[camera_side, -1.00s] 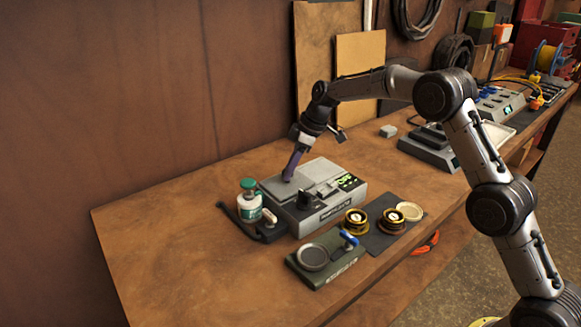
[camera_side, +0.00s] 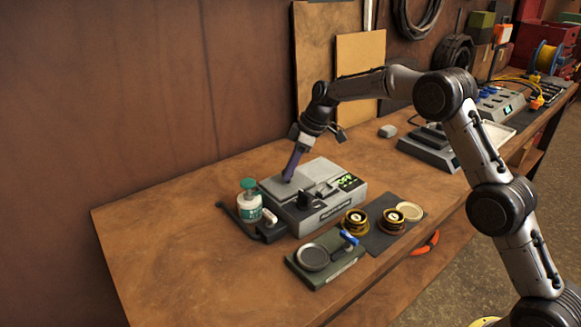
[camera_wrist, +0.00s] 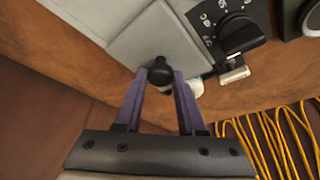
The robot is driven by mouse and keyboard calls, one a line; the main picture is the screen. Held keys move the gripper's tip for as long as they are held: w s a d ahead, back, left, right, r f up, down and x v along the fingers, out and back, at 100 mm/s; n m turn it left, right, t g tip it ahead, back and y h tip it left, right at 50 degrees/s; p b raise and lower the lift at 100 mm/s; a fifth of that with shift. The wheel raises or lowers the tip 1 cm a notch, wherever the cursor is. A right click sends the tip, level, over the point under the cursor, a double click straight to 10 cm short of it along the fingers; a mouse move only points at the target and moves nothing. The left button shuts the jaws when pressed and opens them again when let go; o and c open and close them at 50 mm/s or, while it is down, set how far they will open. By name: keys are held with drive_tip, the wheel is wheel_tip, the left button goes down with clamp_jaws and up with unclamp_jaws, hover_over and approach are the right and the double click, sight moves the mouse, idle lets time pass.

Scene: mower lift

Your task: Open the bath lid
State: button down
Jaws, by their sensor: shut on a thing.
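The bath (camera_side: 318,217) is a grey box on the workbench, with a green display and a black knob on its right part. Its flat grey lid (camera_side: 272,187) lies level on top and looks closed. In the wrist view the lid (camera_wrist: 140,35) carries a round black knob (camera_wrist: 160,74). My gripper (camera_side: 288,178), with purple fingers, reaches down to the lid from above. In the wrist view my gripper (camera_wrist: 160,78) is shut on the black knob, with one finger on each side. The inside of the bath is hidden.
Brown-gold spools (camera_side: 355,221) sit on a dark mat at the right. The bench's left part is clear, with a wall behind.

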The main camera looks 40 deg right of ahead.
idle(0.3)
drive_tip(key=d, duration=1)
drive_tip(key=shift+a, duration=0.1)
drive_tip(key=c, duration=0.5)
unclamp_jaws()
drive_tip(key=v, duration=1.4)
